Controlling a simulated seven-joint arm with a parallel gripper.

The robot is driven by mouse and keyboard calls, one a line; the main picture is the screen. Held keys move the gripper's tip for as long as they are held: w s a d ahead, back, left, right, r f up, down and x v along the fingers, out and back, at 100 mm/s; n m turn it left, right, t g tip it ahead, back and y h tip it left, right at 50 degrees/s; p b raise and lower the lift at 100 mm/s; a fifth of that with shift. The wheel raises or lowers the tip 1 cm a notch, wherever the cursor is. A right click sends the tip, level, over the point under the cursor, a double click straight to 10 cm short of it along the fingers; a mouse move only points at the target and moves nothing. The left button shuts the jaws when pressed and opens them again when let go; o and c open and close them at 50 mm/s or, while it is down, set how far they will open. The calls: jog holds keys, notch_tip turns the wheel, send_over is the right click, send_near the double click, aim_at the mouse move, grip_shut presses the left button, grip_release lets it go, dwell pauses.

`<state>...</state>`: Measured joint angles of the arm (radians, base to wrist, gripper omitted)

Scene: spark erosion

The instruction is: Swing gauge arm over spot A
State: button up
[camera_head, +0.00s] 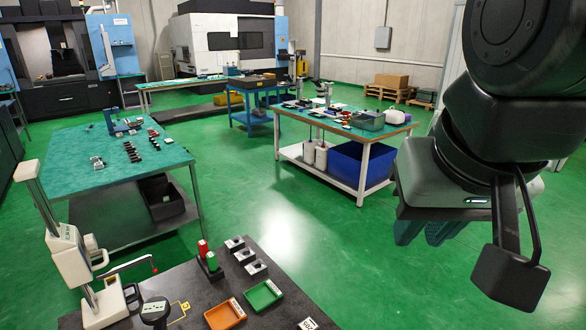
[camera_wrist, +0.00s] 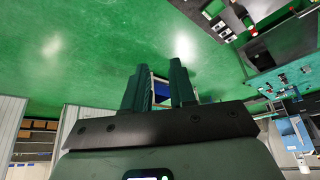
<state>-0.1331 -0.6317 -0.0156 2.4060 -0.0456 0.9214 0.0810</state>
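A white height gauge with a tall column (camera_head: 70,255) stands at the left end of the dark bench. A round dial with a display (camera_head: 155,311) sits low at the front, beside a small yellow outline (camera_head: 180,311). I cannot make out a mark for spot A. My gripper (camera_head: 425,232) hangs at the right, well away from the gauge and empty. Its two dark fingers stand apart in the wrist view (camera_wrist: 160,88).
The dark bench (camera_head: 190,278) holds an orange tray (camera_head: 225,315), a green tray (camera_head: 263,295), red and green cylinders (camera_head: 207,255) and several small blocks (camera_head: 245,257). A green-topped table (camera_head: 70,150) stands behind left, another (camera_head: 335,125) behind centre. Green floor between them is clear.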

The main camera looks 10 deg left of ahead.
jog(key=shift+n+g, duration=0.3)
jog(key=shift+g, duration=0.2)
jog(key=w+a, duration=0.2)
jog(key=w, duration=0.1)
jog(key=w+a, duration=0.1)
jog(key=a, duration=0.1)
jog(key=shift+w+r, duration=0.4)
grip_shut()
jog(key=w+a+f+h, duration=0.1)
jog(key=w+a+f, duration=0.15)
jog(key=a, duration=0.55)
jog(key=w+a+f+n+g, duration=0.1)
jog(key=w+a+f, duration=0.15)
jog(key=a, duration=0.55)
jog(key=w+a+f+h, duration=0.1)
jog(key=w+a, duration=0.3)
jog(key=a, duration=0.4)
jog(key=s+a+f+t, duration=0.1)
jog(key=s+a+f, duration=0.4)
jog(key=a, duration=0.3)
jog(key=s+a+f+n+t, duration=0.1)
jog(key=s+a+f, duration=0.4)
jog(key=a+f, duration=0.3)
jog(key=s+a+f+n+t+h, duration=0.1)
jog(key=s+a+f, duration=0.5)
jog(key=a, duration=0.4)
jog(key=shift+a+f+t, duration=0.15)
jog(key=shift+a+t, duration=0.1)
jog(key=shift+t, duration=0.05)
jog(key=shift+w, duration=0.1)
